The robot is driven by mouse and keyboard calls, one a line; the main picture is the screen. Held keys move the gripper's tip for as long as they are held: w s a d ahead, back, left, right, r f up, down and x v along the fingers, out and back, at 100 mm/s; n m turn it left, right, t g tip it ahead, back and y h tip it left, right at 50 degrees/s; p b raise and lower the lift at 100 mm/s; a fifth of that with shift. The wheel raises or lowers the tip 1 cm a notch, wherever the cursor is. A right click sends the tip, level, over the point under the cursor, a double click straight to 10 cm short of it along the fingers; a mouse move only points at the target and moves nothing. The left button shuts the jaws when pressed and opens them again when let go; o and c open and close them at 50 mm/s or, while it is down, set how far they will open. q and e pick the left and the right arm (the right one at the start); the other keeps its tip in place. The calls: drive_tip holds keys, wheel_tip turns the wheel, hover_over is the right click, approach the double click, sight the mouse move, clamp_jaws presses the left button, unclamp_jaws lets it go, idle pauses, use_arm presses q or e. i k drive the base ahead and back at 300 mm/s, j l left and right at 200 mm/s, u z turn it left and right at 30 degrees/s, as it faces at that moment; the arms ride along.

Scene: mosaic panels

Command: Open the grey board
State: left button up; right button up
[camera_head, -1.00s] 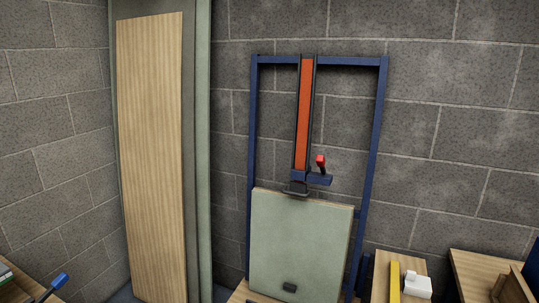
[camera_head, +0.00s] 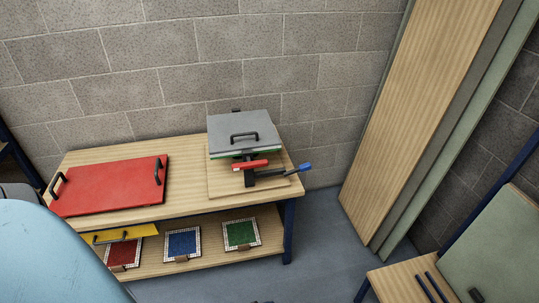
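The grey board (camera_head: 230,129) lies flat on top of a stack at the right end of a wooden workbench, with a black handle (camera_head: 244,135) on its upper face. A green layer shows under its front edge. A clamp-like device with a red part (camera_head: 249,164) and a blue-tipped lever (camera_head: 304,168) sits at the front of the stack. A wooden base plate (camera_head: 224,182) lies beneath. Whether the device holds the board shut cannot be told. Neither of my grippers is in view.
A red board (camera_head: 110,187) with two black handles lies left on the workbench (camera_head: 190,146). Blue (camera_head: 182,243), green (camera_head: 240,233) and red (camera_head: 123,253) mosaic panels and a yellow board (camera_head: 118,234) are below. Tall wooden panels (camera_head: 420,110) lean at the right. Blue floor (camera_head: 325,225) is clear.

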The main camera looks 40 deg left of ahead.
sight(239, 130)
drive_tip(key=u, duration=1)
